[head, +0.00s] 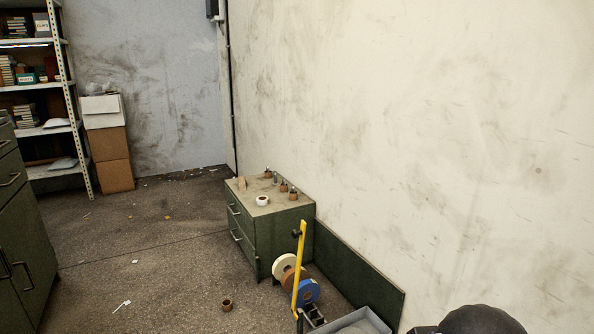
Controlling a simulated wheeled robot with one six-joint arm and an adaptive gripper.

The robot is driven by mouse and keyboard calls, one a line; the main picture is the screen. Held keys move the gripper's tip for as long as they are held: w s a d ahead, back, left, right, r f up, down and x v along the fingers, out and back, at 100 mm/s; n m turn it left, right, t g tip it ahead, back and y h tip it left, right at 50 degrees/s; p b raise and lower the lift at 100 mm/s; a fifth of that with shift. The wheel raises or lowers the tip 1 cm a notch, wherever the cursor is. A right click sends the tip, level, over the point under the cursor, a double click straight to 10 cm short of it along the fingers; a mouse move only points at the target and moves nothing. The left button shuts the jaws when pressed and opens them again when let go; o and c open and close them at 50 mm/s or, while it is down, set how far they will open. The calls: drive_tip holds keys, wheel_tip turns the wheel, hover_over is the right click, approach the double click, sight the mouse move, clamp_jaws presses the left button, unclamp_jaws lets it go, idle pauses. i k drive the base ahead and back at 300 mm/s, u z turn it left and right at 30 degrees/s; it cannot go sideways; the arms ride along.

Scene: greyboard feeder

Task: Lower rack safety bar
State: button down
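A yellow bar (300,268), which I take to be the safety bar, stands nearly upright in the lower middle of the head view, leaning slightly. A small black knob (295,233) sits near its upper part. A rack (314,317) is at its foot, only partly in view at the bottom edge. Rolls stand beside the bar: a cream one (283,266), a brown one (284,280) behind the bar, and a blue one (309,291) to its right. My gripper is not in view; only a dark rounded part of my arm shows at the bottom right.
A green drawer cabinet (244,238) with small items on top stands behind the rack. A green panel (358,276) runs along the wall to the right. A grey tray (362,322) is at the bottom edge. A small brown ring (227,305) lies on the floor, which is mostly clear.

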sight(295, 234)
drive_tip(key=u, duration=1.95)
drive_tip(key=i, duration=2.2)
drive_tip(key=z, duration=1.5)
